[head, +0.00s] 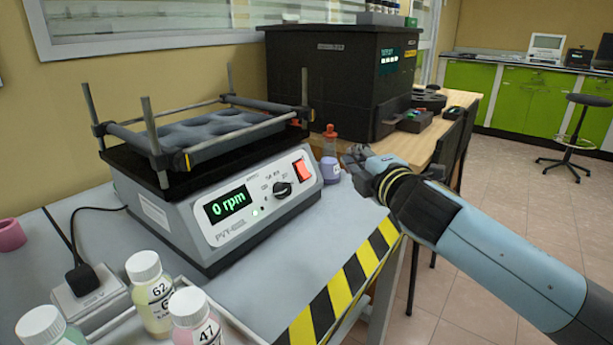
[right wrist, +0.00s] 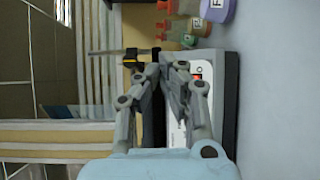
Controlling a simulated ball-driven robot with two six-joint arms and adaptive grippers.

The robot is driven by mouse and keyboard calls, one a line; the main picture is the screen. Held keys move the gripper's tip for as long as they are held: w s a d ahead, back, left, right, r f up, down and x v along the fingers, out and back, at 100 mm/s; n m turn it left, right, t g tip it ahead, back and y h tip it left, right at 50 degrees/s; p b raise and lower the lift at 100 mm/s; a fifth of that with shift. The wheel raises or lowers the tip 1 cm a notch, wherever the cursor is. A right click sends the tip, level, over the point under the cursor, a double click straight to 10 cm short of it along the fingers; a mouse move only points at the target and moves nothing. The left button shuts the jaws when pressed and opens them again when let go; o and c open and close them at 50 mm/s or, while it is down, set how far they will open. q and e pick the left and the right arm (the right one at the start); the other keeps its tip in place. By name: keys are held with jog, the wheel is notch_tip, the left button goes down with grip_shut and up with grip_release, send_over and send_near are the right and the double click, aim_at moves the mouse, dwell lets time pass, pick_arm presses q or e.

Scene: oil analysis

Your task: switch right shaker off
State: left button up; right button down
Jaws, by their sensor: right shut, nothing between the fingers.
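The shaker (head: 250,213) stands on the grey bench in the head view, with a rack platform on top. Its green display (head: 227,204) reads 0 rpm, and a small green light shows below it. A dark knob (head: 282,189) and a red rocker switch (head: 303,170) are on the front panel. My right gripper (head: 352,158) is shut and empty, to the right of the switch and apart from it. In the right wrist view my right gripper (right wrist: 174,68) points towards the panel, with the red switch (right wrist: 197,72) just right of the fingertips. My left gripper is not in view.
A purple-labelled bottle (head: 330,170) stands beside the shaker, near my right gripper. Labelled bottles (head: 152,292) and a power socket (head: 91,296) with a plug are at the front left. A large black device (head: 335,75) stands behind. Yellow-black tape (head: 345,285) marks the bench edge.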

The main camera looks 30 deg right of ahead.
aim_at(303, 170)
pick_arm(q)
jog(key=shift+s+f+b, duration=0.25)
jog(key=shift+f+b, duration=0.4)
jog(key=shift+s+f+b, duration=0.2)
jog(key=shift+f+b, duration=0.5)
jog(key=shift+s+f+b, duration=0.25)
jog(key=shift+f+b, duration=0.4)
pick_arm(e)
jog(key=w+a+f, duration=0.2)
jog(key=w+f, duration=0.3)
jog(key=w, duration=0.1)
jog(key=shift+w+a, duration=0.3)
jog(key=shift+a, duration=0.1)
jog(key=shift+f, duration=0.1)
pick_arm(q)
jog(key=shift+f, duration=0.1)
pick_arm(e)
jog(key=shift+w+a+f, duration=0.1)
jog(key=shift+w+f, duration=0.05)
jog(key=shift+w, duration=0.2)
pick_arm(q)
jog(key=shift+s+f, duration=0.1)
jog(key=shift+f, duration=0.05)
pick_arm(e)
jog(key=shift+w+a+f, duration=0.1)
jog(key=shift+w+f, duration=0.1)
jog(key=shift+s+r, duration=0.1)
